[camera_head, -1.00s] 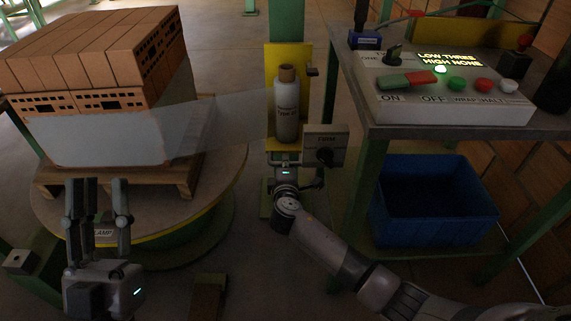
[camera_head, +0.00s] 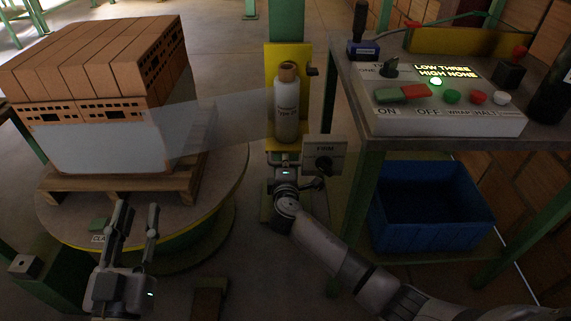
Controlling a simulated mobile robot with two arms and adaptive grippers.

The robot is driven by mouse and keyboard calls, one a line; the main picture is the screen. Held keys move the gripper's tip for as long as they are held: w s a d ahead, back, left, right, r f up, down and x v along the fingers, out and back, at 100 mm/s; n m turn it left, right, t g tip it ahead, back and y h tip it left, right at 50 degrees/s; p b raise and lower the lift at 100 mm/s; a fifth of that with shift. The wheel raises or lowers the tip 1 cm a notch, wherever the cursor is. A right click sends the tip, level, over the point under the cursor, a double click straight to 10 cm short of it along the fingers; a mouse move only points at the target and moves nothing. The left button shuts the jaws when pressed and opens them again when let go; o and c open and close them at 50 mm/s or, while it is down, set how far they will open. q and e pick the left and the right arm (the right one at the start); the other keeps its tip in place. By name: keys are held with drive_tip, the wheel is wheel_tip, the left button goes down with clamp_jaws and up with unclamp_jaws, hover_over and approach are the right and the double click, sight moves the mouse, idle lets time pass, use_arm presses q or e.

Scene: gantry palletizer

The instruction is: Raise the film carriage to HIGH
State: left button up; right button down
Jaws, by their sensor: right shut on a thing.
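The film carriage (camera_head: 272,127) is a yellow plate on a green mast, carrying an upright pale film roll (camera_head: 287,112). Clear film (camera_head: 215,128) stretches from the roll to the brick stack (camera_head: 95,75). My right gripper (camera_head: 285,165) is directly below the roll, shut at the carriage's lower part; its exact hold is hidden. A grey box (camera_head: 338,150) with a black knob is just right of it. My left gripper (camera_head: 137,222) is open and empty, over the turntable's front edge. The panel display (camera_head: 446,72) reads "LOW THREE" and "HIGH NONE".
The bricks stand on a wooden pallet (camera_head: 115,186) on the round turntable (camera_head: 60,222). At right, a bench (camera_head: 360,118) bears the control panel (camera_head: 440,122) with a red and green rocker and several buttons. A blue bin (camera_head: 425,232) sits under it.

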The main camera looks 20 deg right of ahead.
drive_tip(key=shift+r, duration=0.25)
drive_tip(key=c, duration=1.6)
unclamp_jaws()
drive_tip(key=shift+f, duration=0.15)
drive_tip(key=v, duration=1.2)
